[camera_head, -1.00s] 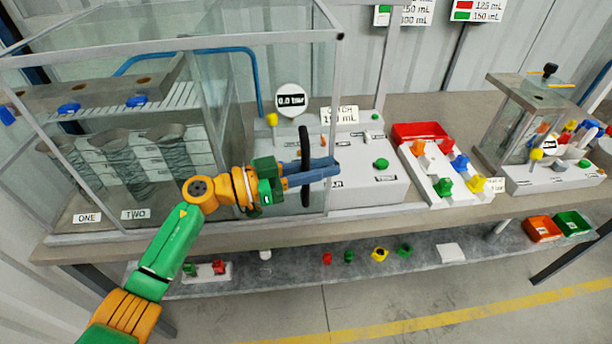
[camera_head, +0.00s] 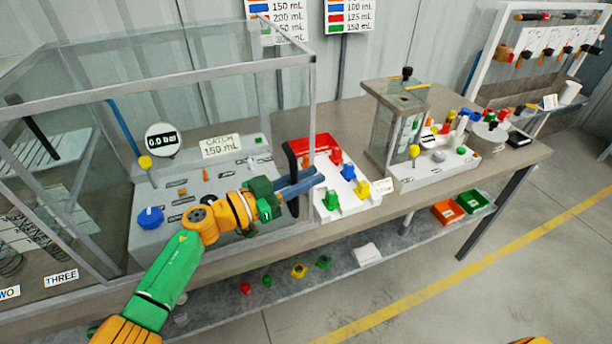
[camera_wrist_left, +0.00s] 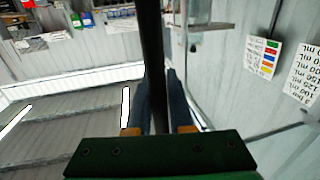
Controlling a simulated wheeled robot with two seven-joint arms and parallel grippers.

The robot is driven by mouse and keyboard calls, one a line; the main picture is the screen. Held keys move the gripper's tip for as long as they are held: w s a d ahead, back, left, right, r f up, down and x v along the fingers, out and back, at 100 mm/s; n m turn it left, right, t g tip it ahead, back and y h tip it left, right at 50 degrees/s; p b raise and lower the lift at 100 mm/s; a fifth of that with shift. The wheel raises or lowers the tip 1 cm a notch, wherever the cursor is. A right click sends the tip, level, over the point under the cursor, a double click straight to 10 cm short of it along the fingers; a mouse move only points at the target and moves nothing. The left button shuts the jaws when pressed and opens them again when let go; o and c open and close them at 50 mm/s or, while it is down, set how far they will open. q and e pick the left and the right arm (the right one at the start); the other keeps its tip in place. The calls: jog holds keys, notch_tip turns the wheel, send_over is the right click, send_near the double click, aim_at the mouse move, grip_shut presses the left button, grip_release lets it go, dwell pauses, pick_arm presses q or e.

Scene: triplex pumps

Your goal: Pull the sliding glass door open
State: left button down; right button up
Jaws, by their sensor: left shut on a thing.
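The glass enclosure (camera_head: 185,72) has clear panes in a grey metal frame. A black upright handle (camera_head: 291,165) stands at its right front edge, beside the corner post. My left gripper (camera_head: 308,183) reaches in from the left, with its blue fingers at the handle. In the left wrist view, the handle (camera_wrist_left: 152,60) shows as a dark bar running between the two fingers, and the gripper is shut on it. The exact grip contact is partly hidden.
A control console (camera_head: 225,155) with a round gauge (camera_head: 162,140) shows through the glass. A red tray (camera_head: 312,143) and a white block with coloured knobs (camera_head: 345,190) lie right of the handle. A smaller glass unit (camera_head: 395,95) stands farther right. A lower shelf runs beneath.

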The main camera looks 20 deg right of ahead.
pick_arm(q)
jog(key=shift+d, duration=0.15)
jog(key=c, duration=0.8)
grip_release()
jog(key=s+a+p, duration=0.1)
jog(key=a, duration=0.6)
jog(key=shift+s, duration=0.2)
